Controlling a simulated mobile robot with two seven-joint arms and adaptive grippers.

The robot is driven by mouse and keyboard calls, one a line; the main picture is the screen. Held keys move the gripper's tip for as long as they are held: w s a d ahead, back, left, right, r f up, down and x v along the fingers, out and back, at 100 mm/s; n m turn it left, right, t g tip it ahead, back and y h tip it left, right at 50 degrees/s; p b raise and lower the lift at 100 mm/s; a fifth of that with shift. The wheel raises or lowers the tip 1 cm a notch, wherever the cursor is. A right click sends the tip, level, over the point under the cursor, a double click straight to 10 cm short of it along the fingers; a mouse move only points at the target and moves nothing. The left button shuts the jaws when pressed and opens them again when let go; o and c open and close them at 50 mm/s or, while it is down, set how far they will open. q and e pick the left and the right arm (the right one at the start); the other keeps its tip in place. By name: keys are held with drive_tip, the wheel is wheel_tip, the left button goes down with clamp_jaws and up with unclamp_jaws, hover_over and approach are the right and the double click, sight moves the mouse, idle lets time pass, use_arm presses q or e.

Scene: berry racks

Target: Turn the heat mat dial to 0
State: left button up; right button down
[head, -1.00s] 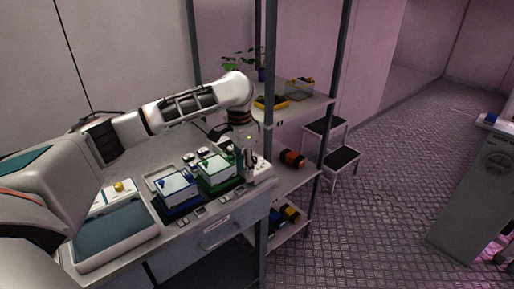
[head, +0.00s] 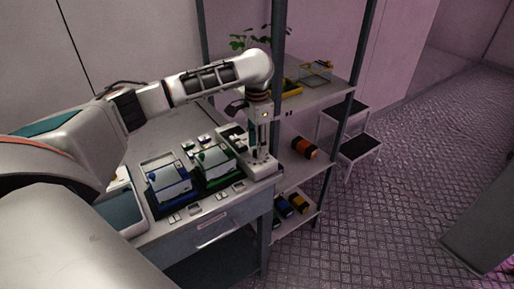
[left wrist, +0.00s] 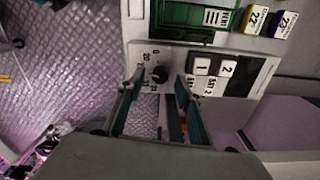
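The heat mat dial (left wrist: 159,74) is a round black knob on a white control panel (left wrist: 176,57), with printed numbers around it, in the left wrist view. A 0 is printed near its top. I cannot read the knob's pointer clearly. My left gripper (left wrist: 158,88) is open, its two fingers apart on either side of the dial in that view; I cannot tell whether they touch it. In the head view my left gripper (head: 262,150) points down over the white panel (head: 262,171) at the bench's right end, and hides the dial. My right gripper is not in view.
Blue (head: 169,183) and green (head: 214,165) boxes stand left of the panel. A rack post (head: 277,100) rises close to my left gripper.

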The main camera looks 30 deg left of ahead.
use_arm(q)
drive_tip(key=shift+f, duration=0.85)
clamp_jaws()
drive_tip(key=shift+m, duration=0.4)
drive_tip(key=m, duration=0.5)
drive_tip(key=shift+m, duration=0.3)
drive_tip(key=m, duration=0.5)
drive_tip(key=shift+m, duration=0.4)
